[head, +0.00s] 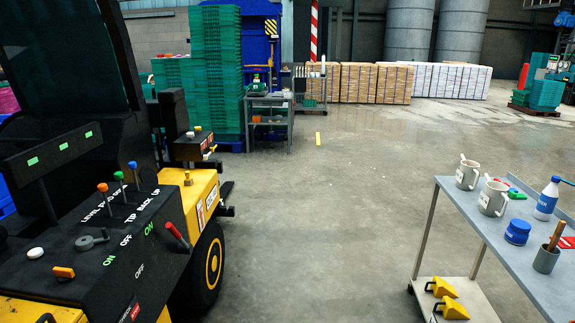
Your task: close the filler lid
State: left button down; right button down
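A yellow and black forklift-like vehicle (205,200) stands at the left. Its black top panel (125,255) carries a round dark grey cap with a handle (92,241), a white round knob (35,253), a red lever (177,234) and an orange switch (63,272). A small brass-coloured fitting (188,178) stands on the yellow body. I cannot tell for sure which part is the filler lid, or whether it is open. Neither of my grippers shows in the head view.
A grey cart (520,260) at the right holds mugs (468,174), a blue jar (517,232) and a spray bottle (547,199); yellow items (450,308) lie on its lower shelf. Green crates (216,75) and a shelf rack (268,120) stand behind. The floor between is clear.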

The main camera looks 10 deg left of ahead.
aim_at(146, 175)
jog(key=i+l+u, duration=0.2)
jog(key=i, duration=0.2)
jog(key=i+u, duration=0.15)
jog(key=i, duration=0.2)
jog(key=i+l+u, duration=0.2)
jog(key=i, duration=0.15)
jog(key=i+l+u, duration=0.2)
jog(key=u, duration=0.2)
jog(key=i+l+u, duration=0.55)
jog(key=u, duration=0.2)
jog(key=i+l+u, duration=0.1)
jog(key=l+u, duration=0.75)
jog(key=l, duration=1.35)
